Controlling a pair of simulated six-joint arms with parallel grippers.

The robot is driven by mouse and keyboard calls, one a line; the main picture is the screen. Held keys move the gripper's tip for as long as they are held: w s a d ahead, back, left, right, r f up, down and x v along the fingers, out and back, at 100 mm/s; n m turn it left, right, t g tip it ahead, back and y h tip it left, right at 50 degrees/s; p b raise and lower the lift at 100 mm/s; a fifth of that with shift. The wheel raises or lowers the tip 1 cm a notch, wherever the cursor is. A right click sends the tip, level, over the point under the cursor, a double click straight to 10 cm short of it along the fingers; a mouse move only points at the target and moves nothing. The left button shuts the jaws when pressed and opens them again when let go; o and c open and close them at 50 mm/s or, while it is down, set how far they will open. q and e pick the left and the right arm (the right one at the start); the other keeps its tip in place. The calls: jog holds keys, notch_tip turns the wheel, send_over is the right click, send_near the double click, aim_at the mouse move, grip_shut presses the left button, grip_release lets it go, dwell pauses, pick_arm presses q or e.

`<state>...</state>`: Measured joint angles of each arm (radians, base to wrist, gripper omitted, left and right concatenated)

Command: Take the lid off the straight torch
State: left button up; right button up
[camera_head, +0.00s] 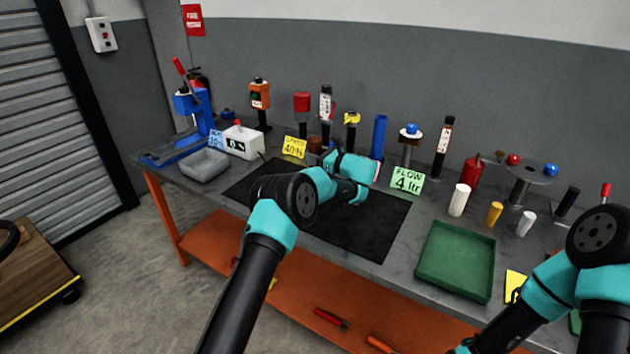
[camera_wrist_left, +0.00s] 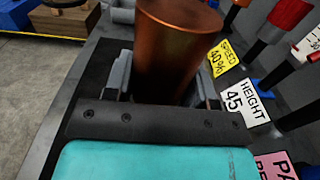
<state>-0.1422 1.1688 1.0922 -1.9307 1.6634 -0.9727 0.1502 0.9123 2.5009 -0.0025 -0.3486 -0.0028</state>
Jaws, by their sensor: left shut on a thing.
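My left gripper (camera_wrist_left: 165,88) is shut on a copper-brown cylinder (camera_wrist_left: 172,45), with a grey finger on either side of it in the left wrist view. The cylinder's flat round top shows; its lower end is hidden behind the gripper body. In the head view the brown cylinder (camera_head: 314,144) shows just beyond my left wrist, near the back of the black mat (camera_head: 370,235). The left fingers are mostly hidden there. I cannot tell from these frames whether the cylinder is the torch's lid or another part. My right arm is at the lower right; its gripper is out of frame.
Several upright tools and stands line the wall side, including a blue cylinder (camera_head: 379,137). Sign cards "SPEED 40%" (camera_head: 294,147) and "FLOW 4 ltr" (camera_head: 406,180) stand near my left arm. A green tray (camera_head: 455,262) and a grey bin (camera_head: 204,165) are on the bench. The mat's front is clear.

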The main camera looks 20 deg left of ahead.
aim_at(321, 147)
pick_arm(q)
grip_shut()
jog(key=shift+r, duration=0.2)
jog(key=shift+r, duration=1.7)
jog(key=s+d+r, duration=0.1)
jog(key=s+d, duration=0.3)
jog(key=s, duration=1.1)
jog(key=shift+s+d+r, duration=0.15)
jog(key=shift+s+d, duration=0.05)
